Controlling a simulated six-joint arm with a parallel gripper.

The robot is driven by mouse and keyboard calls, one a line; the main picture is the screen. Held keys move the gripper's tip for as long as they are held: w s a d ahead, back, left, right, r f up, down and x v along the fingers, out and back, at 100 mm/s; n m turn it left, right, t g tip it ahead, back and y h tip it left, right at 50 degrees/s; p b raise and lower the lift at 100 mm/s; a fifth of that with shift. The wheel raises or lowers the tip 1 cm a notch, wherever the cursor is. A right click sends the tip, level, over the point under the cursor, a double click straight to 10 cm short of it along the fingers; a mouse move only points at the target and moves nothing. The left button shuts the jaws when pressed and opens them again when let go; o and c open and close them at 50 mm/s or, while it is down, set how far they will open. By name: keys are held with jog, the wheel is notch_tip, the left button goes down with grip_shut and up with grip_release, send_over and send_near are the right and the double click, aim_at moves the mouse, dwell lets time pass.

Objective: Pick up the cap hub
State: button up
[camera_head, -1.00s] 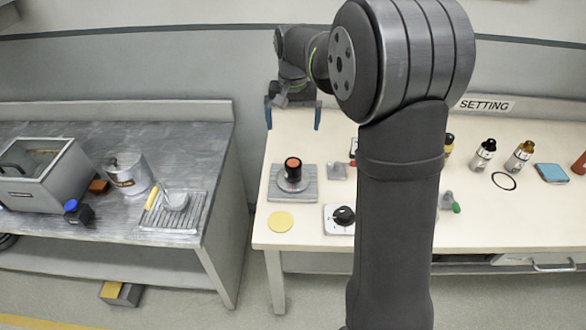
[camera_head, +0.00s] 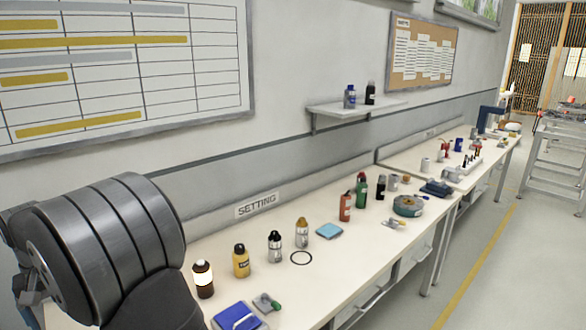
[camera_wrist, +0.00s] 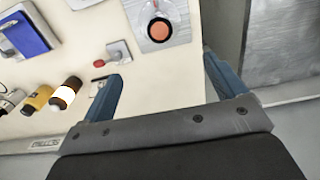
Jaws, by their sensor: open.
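A dark round piece with an orange top (camera_wrist: 160,29) shows at the top of the wrist view; it may be the cap hub, but I cannot be sure. It sits on a grey square plate (camera_wrist: 178,12) on the pale bench. My gripper (camera_wrist: 161,66) is open and empty, its two blue fingers spread wide. The orange-topped piece lies beyond the fingertips, between their lines and apart from them. In the head view now, this piece is out of frame, and my arm fills the lower left.
A small grey plate with a raised post (camera_wrist: 118,50) lies left of the orange-topped piece. A dark metal surface (camera_wrist: 284,45) lies at right beyond a gap.

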jog(key=shift+c, duration=1.1)
